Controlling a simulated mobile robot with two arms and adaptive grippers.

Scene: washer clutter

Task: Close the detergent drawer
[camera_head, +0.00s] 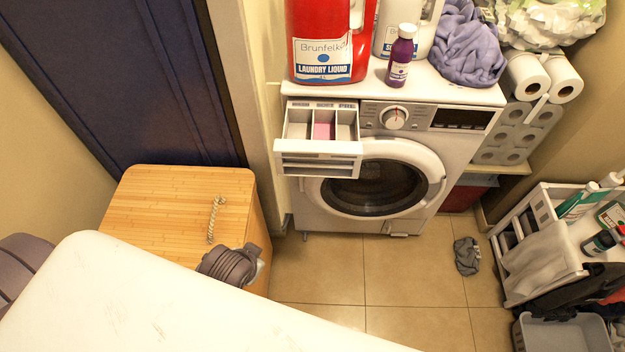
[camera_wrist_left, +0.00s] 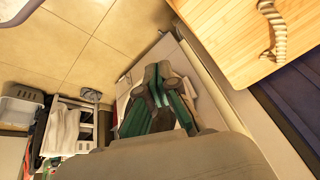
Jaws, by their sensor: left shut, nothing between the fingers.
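The detergent drawer (camera_head: 318,158) sticks out of the upper left of the white washing machine (camera_head: 335,210) in the head view. It is open, and its compartments show from above, with a pink middle one. My left gripper (camera_wrist_left: 158,72) shows in the left wrist view, its dark fingers with green parts shut and empty. In the wrist view the drawer cannot be made out. My right gripper is not in view.
A wooden box (camera_head: 165,205) with a rope handle stands left of the washer. A red detergent jug (camera_head: 322,75), a purple bottle (camera_head: 400,58) and a lavender cloth (camera_head: 467,45) sit on top. A white cart (camera_head: 545,240) stands right. Tiled floor (camera_head: 365,270) before the washer is mostly clear.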

